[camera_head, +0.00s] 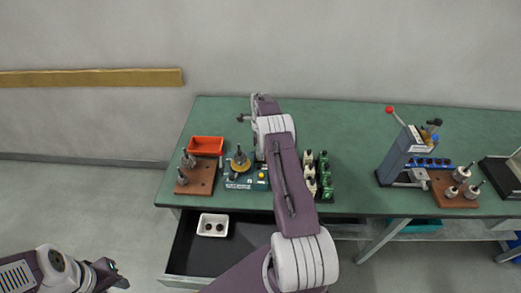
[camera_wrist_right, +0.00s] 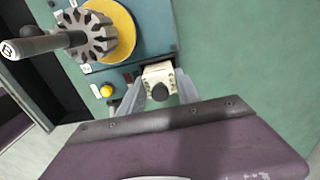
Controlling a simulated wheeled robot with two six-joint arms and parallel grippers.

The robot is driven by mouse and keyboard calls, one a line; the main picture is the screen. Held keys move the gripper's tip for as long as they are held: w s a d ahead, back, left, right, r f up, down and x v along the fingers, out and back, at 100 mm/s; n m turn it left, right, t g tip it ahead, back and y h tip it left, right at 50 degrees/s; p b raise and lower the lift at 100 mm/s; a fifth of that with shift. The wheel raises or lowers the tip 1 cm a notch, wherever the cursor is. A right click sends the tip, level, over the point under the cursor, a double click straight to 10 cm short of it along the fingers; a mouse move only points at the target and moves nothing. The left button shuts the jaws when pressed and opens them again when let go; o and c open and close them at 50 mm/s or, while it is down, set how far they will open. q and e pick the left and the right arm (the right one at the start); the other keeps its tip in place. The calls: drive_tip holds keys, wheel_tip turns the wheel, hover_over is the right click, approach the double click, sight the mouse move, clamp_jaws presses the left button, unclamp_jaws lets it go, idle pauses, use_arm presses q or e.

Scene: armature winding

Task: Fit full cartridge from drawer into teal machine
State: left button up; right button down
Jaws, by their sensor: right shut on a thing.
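The teal machine (camera_head: 245,182) stands on the bench with an armature on a yellow disc (camera_wrist_right: 120,30) and a yellow button. My right gripper (camera_wrist_right: 160,90) is shut on a cream cartridge (camera_wrist_right: 158,74) with a dark round knob. The cartridge is at the machine's edge, beside the yellow button; I cannot tell whether it is seated or just above. In the head view my right arm hides most of this gripper and the cartridge. My left gripper (camera_head: 118,276) is at the lower left, away from the bench; its jaws are unclear. The drawer (camera_head: 255,247) is open.
A white tray (camera_head: 213,218) with dark round pieces lies in the drawer. An orange bin (camera_head: 206,146) and a brown armature block (camera_head: 203,180) stand left of the machine. A rack of cream and green cartridges (camera_head: 326,176) stands right. A grey lever press (camera_head: 400,155) is farther right.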

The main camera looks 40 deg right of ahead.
drive_tip(key=c, duration=0.8)
unclamp_jaws()
drive_tip(key=shift+o, duration=0.2)
drive_tip(key=shift+r, duration=0.15)
drive_tip(key=shift+r+p, duration=1.45)
drive_tip(key=shift+r, duration=0.7)
drive_tip(key=shift+r, duration=0.1)
wheel_tip(320, 180, up, 9)
drive_tip(key=b, duration=0.1)
